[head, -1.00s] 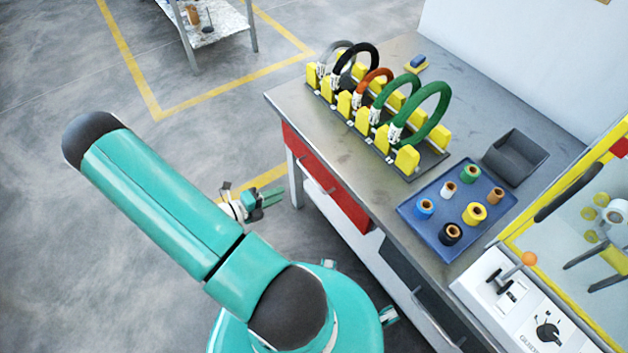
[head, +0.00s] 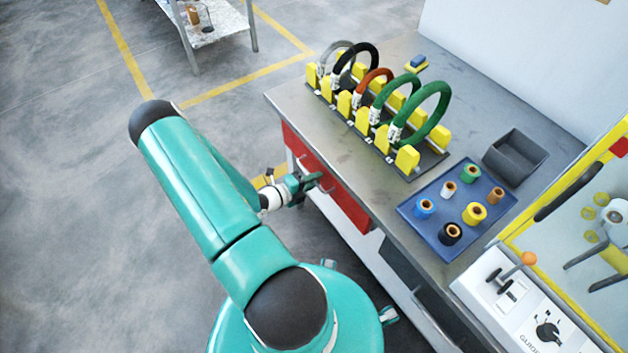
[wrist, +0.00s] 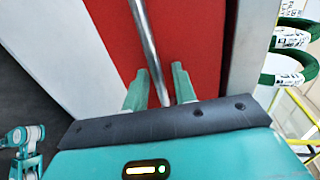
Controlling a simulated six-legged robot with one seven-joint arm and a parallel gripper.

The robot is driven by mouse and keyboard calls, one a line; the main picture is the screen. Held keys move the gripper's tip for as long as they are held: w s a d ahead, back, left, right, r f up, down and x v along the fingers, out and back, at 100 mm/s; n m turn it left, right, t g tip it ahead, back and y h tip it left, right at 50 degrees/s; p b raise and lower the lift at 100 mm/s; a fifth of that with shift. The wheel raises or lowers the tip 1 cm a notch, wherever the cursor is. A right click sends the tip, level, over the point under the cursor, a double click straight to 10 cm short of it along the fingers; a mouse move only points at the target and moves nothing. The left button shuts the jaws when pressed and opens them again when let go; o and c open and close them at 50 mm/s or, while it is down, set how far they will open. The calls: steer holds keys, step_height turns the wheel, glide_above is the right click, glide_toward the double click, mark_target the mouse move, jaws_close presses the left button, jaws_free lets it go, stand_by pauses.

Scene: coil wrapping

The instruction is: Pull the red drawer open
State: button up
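The red drawer (head: 345,203) is under the top of the metal workbench, its front looking flush with the bench. Its metal bar handle (wrist: 148,45) crosses the red front in the wrist view. My gripper (head: 314,182) is at the drawer front in the head view. In the wrist view my gripper (wrist: 160,72) has its two fingers apart, one on each side of the handle, with gaps showing beside the bar. I cannot tell whether either finger touches it.
The workbench top (head: 300,108) carries a rack of hoses (head: 375,110), a blue tray (head: 440,245) of spools and a dark open bin (head: 515,158). A control panel (head: 520,305) stands at the right. The floor (head: 60,220) to the left is clear.

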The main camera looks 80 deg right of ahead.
steer(key=shift+s+d, duration=0.1)
steer(key=shift+s, duration=0.05)
jaws_close()
